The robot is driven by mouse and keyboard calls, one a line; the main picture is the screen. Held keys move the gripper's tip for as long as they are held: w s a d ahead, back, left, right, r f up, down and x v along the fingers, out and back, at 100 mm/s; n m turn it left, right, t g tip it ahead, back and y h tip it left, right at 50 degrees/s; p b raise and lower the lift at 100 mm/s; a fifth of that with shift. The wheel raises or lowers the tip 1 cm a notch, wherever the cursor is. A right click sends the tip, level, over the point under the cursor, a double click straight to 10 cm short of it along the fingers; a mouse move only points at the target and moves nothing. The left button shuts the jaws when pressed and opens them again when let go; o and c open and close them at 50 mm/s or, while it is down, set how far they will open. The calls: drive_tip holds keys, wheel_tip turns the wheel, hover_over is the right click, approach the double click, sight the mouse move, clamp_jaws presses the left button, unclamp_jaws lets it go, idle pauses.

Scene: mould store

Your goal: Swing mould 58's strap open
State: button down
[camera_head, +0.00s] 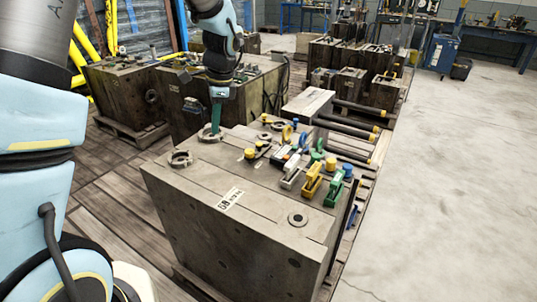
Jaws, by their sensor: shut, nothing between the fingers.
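Mould 58 (250,240) is most likely the large dark steel block in the foreground, with a tilted white label (230,198) on its top edge; I cannot read the number surely. My gripper (214,129) points down over the far left part of its top, fingers together and empty. The fingertips are at or just above a grey ring-shaped fitting (206,138); contact is unclear. A small yellow-ended piece (257,150) lies to the right of my gripper. I cannot tell which part is the strap.
Yellow and green clamps (313,180) and several coloured fittings crowd the block's right half. Another mould (185,105) is close behind. Open concrete floor (460,180) lies right.

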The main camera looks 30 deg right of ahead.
sight(259, 154)
drive_tip(key=s+d+f+m+t, duration=0.1)
drive_tip(key=d+m, duration=0.3)
drive_tip(key=d, duration=0.4)
drive_tip(key=s+d+f+m+t+b, duration=0.1)
drive_tip(key=s+d+f+m, duration=0.2)
drive_tip(key=d, duration=0.6)
drive_tip(key=m, duration=0.2)
drive_tip(key=shift+s+d+m+y, duration=0.25)
drive_tip(key=shift+s+m+y, duration=0.05)
drive_tip(key=shift+f, duration=0.2)
drive_tip(key=p+x, duration=0.1)
drive_tip(key=x, duration=0.9)
drive_tip(key=shift+r, duration=0.1)
drive_tip(key=shift+w+a+r+m+h+p, duration=0.1)
drive_tip(key=shift+w+a+m+h+p, duration=0.2)
drive_tip(key=shift+m, duration=0.3)
drive_tip(key=shift+w+a+r+m+h+p, duration=0.1)
drive_tip(key=shift+a+m+h+p, duration=0.1)
drive_tip(key=shift+a+m+p, duration=0.3)
drive_tip(key=shift+w+a+f+m+t+h, duration=0.1)
drive_tip(key=shift+w+a+m+t+h, duration=0.1)
drive_tip(key=shift+m, duration=0.4)
drive_tip(key=shift+w+a+f+m+t+h, duration=0.1)
drive_tip(key=shift+m+h, duration=0.1)
drive_tip(key=shift+m, duration=0.4)
drive_tip(key=shift+r, duration=0.1)
